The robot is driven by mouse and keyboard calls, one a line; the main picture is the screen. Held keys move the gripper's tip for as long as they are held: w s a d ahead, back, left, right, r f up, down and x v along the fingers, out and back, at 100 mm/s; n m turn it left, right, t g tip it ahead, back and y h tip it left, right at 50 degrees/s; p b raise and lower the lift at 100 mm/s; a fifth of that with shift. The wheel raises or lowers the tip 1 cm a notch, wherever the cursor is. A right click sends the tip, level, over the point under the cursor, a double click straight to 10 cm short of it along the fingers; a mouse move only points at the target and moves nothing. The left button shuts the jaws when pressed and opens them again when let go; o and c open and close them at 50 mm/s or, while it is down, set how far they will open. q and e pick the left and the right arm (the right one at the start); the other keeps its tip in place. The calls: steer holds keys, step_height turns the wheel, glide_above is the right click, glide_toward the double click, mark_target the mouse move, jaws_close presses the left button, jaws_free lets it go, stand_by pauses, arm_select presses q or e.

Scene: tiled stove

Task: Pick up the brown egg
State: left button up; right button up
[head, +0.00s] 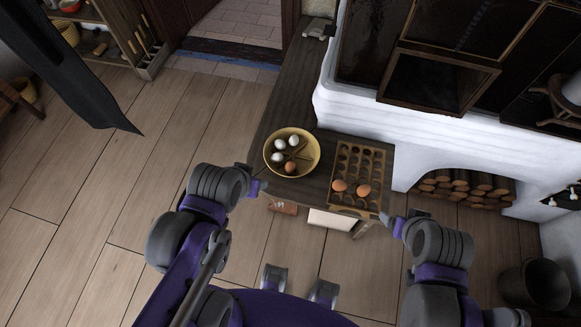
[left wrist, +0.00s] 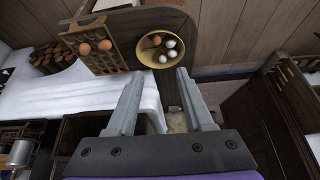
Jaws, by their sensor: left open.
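A yellow bowl (head: 310,170) on the bench holds one brown egg (head: 291,167) at its near side and three white eggs (head: 293,141). The brown egg (left wrist: 157,40) also shows in the left wrist view among the white eggs (left wrist: 172,54). A wooden egg tray (head: 358,160) right of the bowl holds two more brown eggs (head: 339,185) in its near part. My left gripper (head: 262,190) is just left of and nearer than the bowl. In the left wrist view its fingers (left wrist: 157,74) are apart and empty. My right gripper (head: 389,221) is by the tray's near right corner.
The dark wooden bench (head: 270,120) carries bowl and tray against the white stove (head: 360,120). A firewood niche (head: 465,187) and a dark bucket (head: 535,285) are at right. The plank floor (head: 120,180) to the left is largely clear.

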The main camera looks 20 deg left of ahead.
arm_select(q)
steer(key=shift+o, duration=0.9)
steer(key=shift+w+f, duration=0.1)
steer(key=shift+f, duration=0.05)
steer(key=n+g+b, duration=0.2)
steer(key=n+b, duration=0.2)
steer(key=b, duration=1)
glide_toward(290, 166)
steer(key=shift+h, duration=0.3)
steer(key=b+x, duration=0.1)
steer(key=x, duration=0.3)
steer(key=shift+f, duration=0.2)
steer(key=shift+a+b+x, duration=0.15)
steer(key=shift+b+x, duration=0.3)
steer(key=shift+x, duration=0.95)
steer(key=shift+a+b+x, duration=0.15)
steer(key=shift+b+x, duration=0.3)
steer(key=shift+x, duration=0.9)
arm_select(e)
step_height(290, 166, down, 19)
steer(key=s, duration=0.2)
steer(key=shift+g, duration=0.4)
arm_select(q)
steer(key=c, duration=0.6)
